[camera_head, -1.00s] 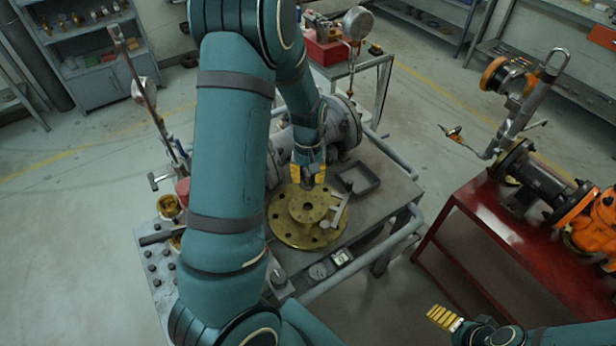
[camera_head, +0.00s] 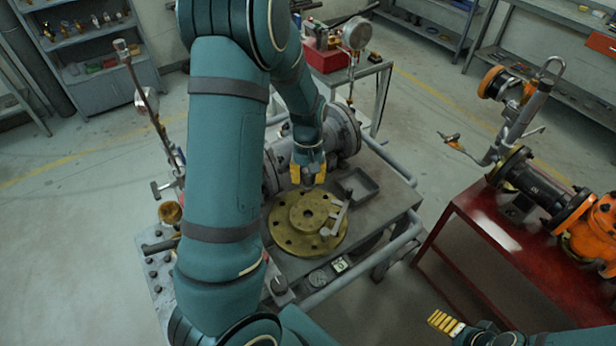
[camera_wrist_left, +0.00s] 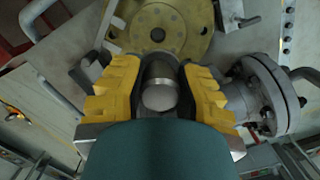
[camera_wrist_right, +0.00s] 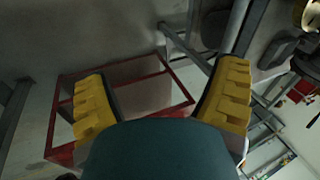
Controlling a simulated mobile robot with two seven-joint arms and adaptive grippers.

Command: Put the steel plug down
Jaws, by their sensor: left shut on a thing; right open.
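My left gripper (camera_head: 308,173) is shut on the steel plug and holds it above the bench, just behind the brass-coloured flanged disc (camera_head: 283,237). In the left wrist view the plug (camera_wrist_left: 160,88) is a short grey cylinder with a rounded, pale end between the yellow fingers. In the head view the plug is small and mostly covered by the fingers. Whether it touches anything below cannot be told. My right gripper (camera_head: 445,321) is open and empty, low at the right, away from the bench; its spread fingers show in the right wrist view (camera_wrist_right: 165,95).
A dark shallow tray (camera_head: 375,190) lies on the bench right of my left gripper. A small grey handled part (camera_head: 334,219) rests on the disc. A grey flanged pipe body (camera_head: 342,135) stands behind. A red table (camera_head: 480,258) with an orange-ended valve assembly stands at the right.

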